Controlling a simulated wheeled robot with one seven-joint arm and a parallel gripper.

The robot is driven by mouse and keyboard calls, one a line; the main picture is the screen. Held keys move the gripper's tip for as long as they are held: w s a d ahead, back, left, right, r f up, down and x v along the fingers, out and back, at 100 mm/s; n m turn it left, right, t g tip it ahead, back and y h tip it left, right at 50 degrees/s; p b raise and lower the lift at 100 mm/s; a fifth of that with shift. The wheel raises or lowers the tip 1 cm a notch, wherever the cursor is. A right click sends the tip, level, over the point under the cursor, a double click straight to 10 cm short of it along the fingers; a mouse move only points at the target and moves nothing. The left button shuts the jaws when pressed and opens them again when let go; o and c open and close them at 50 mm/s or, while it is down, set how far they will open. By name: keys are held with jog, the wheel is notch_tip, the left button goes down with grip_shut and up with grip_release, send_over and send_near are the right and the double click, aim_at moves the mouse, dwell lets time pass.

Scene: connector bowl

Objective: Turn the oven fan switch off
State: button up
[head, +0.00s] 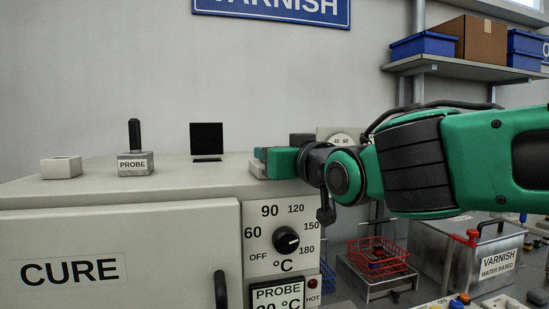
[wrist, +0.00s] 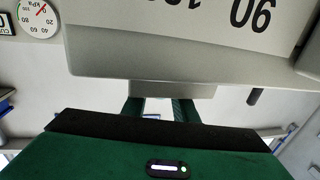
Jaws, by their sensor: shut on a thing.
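The cream oven marked CURE (head: 130,225) fills the lower left of the head view. Its dial (head: 286,240) has its mark toward the upper right. My green gripper (head: 265,160) is at the right end of the oven top. It is shut on a small grey block (head: 256,168) there. In the wrist view, which is upside down, the block (wrist: 172,90) sits at the oven's edge between my gripper's two fingers (wrist: 158,107). I see no fan label, so I cannot tell for sure that this block is the fan switch, nor its setting.
A PROBE holder (head: 136,165), a small box (head: 61,167) and a black panel (head: 206,140) stand on the oven top. A gauge (head: 342,138) is partly behind my arm. A red basket (head: 380,257) and a VARNISH tank (head: 470,262) stand at right.

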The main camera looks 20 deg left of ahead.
jog(key=n+g+y, duration=0.2)
jog(key=g, duration=0.1)
jog(key=n+g+y, duration=0.2)
jog(key=shift+w+d+f, duration=0.1)
jog(key=shift+w+d, duration=0.2)
jog(key=shift+w, duration=0.1)
jog(key=n+g+y, duration=0.1)
jog(key=n+g, duration=0.1)
jog(key=g, duration=0.1)
jog(key=n+g, duration=0.2)
jog(key=shift+g+y, duration=0.4)
jog(key=shift+a+n+g, duration=0.1)
jog(key=shift+n+g, duration=1.05)
jog(key=shift+g, duration=0.65)
jog(key=shift+n+g, duration=1.15)
jog(key=shift+g, duration=0.65)
jog(key=shift+s+n+g+h, duration=0.1)
jog(key=shift+n+g+h, duration=0.75)
jog(key=shift+g, duration=0.65)
jog(key=shift+a+n+g+h, duration=0.1)
jog(key=shift+n+g+h, duration=0.35)
jog(key=shift+n+g, duration=0.45)
jog(key=o, duration=1.1)
jog(key=shift+c, duration=0.2)
